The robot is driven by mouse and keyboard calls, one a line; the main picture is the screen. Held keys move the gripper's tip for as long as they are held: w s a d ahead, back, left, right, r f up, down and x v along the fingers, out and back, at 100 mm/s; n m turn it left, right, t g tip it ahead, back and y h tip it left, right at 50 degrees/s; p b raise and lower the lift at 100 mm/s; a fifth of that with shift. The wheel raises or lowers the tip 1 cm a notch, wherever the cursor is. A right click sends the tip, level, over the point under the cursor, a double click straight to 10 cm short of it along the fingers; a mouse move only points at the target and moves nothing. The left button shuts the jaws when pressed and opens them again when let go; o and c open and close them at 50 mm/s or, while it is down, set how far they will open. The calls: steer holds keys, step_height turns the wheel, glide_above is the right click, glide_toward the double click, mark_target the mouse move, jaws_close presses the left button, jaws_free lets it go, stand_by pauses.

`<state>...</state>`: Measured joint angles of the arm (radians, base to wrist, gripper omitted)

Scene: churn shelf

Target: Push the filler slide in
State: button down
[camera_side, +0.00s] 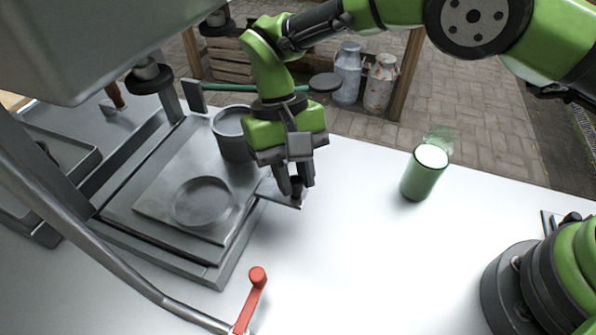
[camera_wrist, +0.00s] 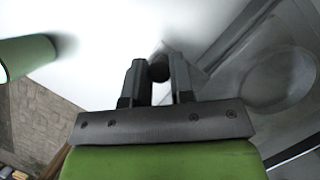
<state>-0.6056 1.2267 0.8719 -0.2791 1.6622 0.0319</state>
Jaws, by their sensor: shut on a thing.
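The filler slide shows as a grey metal tab (camera_side: 270,188) sticking out to the right of the filler's base plate (camera_side: 150,195). A dark round knob (camera_side: 297,187) stands on its outer end. My gripper (camera_side: 295,188) points down over this end, and its fingers are shut on the knob. In the wrist view the knob (camera_wrist: 160,68) sits between the two fingertips (camera_wrist: 158,78). The plate has a shallow round recess (camera_side: 203,202). How the slide joins the plate is not clear.
A grey cylindrical cup (camera_side: 233,135) stands just behind the plate, close to my gripper. A green glass with white contents (camera_side: 425,172) stands to the right. A red-handled lever (camera_side: 254,290) reaches across the front. White table between plate and glass is clear.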

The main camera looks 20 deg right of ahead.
steer(key=shift+w+a, duration=0.15)
steer(key=c, duration=1)
jaws_free()
steer(key=shift+r, duration=0.1)
step_height(320, 180, up, 10)
steer(key=shift+r, duration=0.1)
steer(key=s+d+r+m+t+y, duration=0.1)
steer(key=d+r+t, duration=0.2)
steer(key=d+r, duration=0.4)
steer(key=s+d+r+t+y, duration=0.1)
steer(key=s+d+r+t, duration=0.1)
steer(key=d+r, duration=0.45)
steer(key=s+d+m+t, duration=0.1)
steer(key=s+d+t, duration=0.1)
steer(key=s+d, duration=0.1)
steer(key=s+d+m+t, duration=0.1)
steer(key=s+d+t, duration=0.1)
steer(key=s, duration=0.3)
steer(key=s+d+m+t, duration=0.1)
steer(key=s+d+t, duration=0.1)
steer(key=s+d, duration=0.2)
steer(key=shift+s+f+t, duration=0.25)
steer(key=shift+f+t, duration=0.15)
